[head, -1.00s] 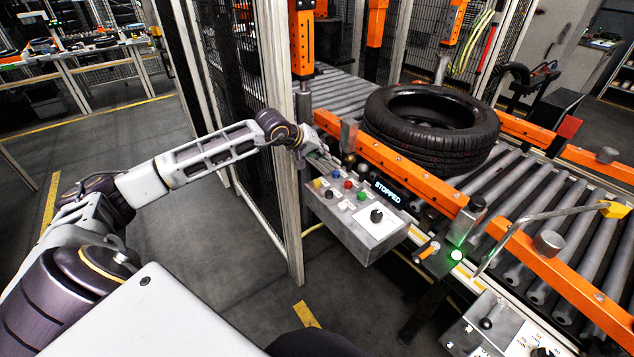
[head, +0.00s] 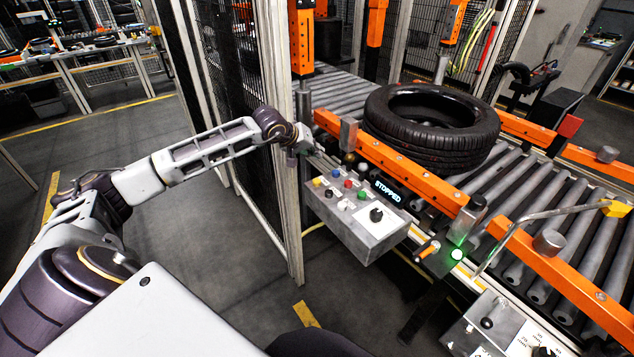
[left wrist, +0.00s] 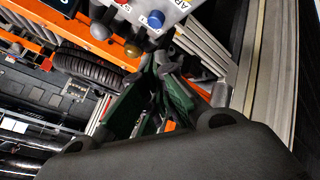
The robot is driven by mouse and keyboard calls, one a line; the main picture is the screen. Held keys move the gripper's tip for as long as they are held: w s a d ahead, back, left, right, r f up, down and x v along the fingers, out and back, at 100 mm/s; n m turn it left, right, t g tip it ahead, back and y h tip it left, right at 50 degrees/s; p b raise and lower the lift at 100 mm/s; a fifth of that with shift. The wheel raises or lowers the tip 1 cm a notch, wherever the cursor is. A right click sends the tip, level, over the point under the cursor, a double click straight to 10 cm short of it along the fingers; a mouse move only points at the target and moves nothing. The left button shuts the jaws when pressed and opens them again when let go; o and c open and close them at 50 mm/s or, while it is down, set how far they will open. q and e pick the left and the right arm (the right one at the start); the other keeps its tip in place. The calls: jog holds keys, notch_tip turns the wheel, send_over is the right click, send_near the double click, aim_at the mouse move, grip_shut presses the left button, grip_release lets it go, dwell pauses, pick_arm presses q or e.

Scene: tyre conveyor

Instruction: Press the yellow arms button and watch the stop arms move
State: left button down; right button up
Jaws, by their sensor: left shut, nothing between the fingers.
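The grey control box (head: 366,240) stands at the conveyor's near side, with a display reading STOPPED. The yellow button (head: 317,183) is at the left end of its row of coloured buttons. My left gripper (head: 305,150) is above and behind the box's left end, apart from the yellow button. In the left wrist view its shut, empty fingers (left wrist: 160,62) point towards the panel, near the blue button (left wrist: 156,19); the yellow button cannot be made out there. I cannot tell which parts are the stop arms. My right gripper is not in view.
A black tyre (head: 432,125) lies flat on the roller conveyor, behind an orange rail (head: 400,170). A pale fence post (head: 291,200) stands close to my left wrist. A second panel (head: 492,325) with a lever is at the lower right.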

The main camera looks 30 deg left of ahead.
aim_at(317, 182)
pick_arm(q)
notch_tip(317, 182, down, 3)
jog(key=shift+r+b, duration=0.2)
jog(key=shift+b, duration=0.25)
notch_tip(317, 182, down, 2)
jog(key=shift+f+b, duration=0.15)
jog(key=shift+b, duration=0.25)
jog(key=shift+f+b, duration=0.65)
jog(key=shift+f, duration=0.05)
jog(key=shift+f+b, duration=0.35)
jog(key=shift+f, duration=0.3)
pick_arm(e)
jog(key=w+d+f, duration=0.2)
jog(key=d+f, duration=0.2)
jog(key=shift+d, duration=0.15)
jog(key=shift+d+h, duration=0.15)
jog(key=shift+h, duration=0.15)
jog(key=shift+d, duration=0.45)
